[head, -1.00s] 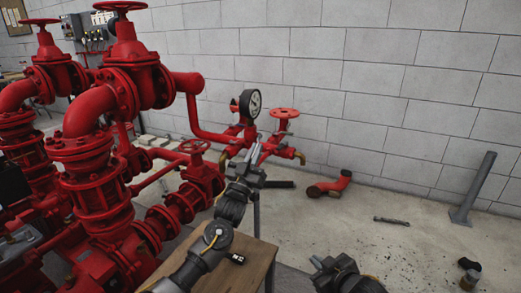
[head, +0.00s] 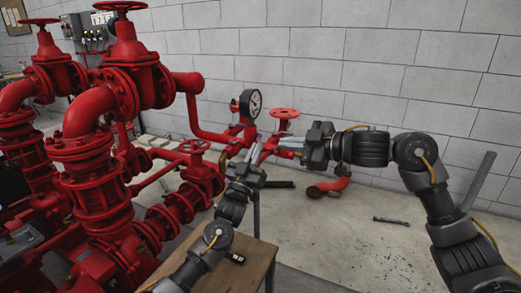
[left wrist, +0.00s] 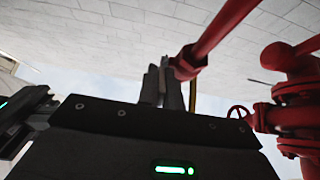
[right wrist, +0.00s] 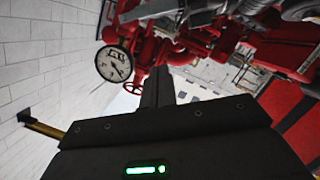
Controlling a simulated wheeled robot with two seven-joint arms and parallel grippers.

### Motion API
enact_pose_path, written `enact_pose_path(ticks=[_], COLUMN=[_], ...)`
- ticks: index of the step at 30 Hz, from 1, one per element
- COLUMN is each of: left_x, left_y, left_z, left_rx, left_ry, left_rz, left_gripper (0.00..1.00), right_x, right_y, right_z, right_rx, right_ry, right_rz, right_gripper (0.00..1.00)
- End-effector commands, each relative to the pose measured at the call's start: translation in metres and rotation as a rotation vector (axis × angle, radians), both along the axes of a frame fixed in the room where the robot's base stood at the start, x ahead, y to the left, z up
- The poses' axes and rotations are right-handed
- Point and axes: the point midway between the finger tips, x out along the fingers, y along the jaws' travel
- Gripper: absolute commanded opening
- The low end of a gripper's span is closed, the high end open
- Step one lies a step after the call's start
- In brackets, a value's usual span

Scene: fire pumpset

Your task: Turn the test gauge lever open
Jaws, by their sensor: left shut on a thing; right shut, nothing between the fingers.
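The round white-faced test gauge (head: 251,103) stands on the red pipework by the wall; it also shows in the right wrist view (right wrist: 114,65). My left gripper (head: 254,155) is below the gauge, at the red branch pipe. In the left wrist view its fingers (left wrist: 164,88) are shut on a thin piece beside a red fitting (left wrist: 187,64). This seems to be the lever, mostly hidden by the fingers. My right gripper (head: 302,148) is shut and empty, pointing left toward the pipework. Its fingers (right wrist: 157,88) show below the gauge in the right wrist view.
A red handwheel (head: 284,113) is on the pipe right of the gauge. Large red pumps and valves fill the left side. A wooden table (head: 245,262) stands in front.

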Motion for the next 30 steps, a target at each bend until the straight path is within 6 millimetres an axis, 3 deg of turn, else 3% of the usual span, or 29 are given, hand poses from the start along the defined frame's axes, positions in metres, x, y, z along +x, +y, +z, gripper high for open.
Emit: enact_pose_path(ticks=[8, 21, 30], left_x=[0.000, 0.000, 0.000], left_y=[0.000, 0.000, 0.000], left_z=[-0.001, -0.001, -0.001], left_rx=[0.000, 0.000, 0.001], left_ry=[0.001, 0.001, 0.001], left_rz=[0.000, 0.000, 0.001], left_gripper=[0.00, 0.00, 0.00], right_x=[0.007, 0.050, 0.069], right_y=[0.013, 0.086, 0.077], right_z=[-0.003, -0.019, -0.049], right_rx=[0.001, 0.000, 0.001], right_ry=[0.002, 0.001, 0.001], right_rz=[0.003, 0.002, 0.000], right_gripper=[0.00, 0.00, 0.00])
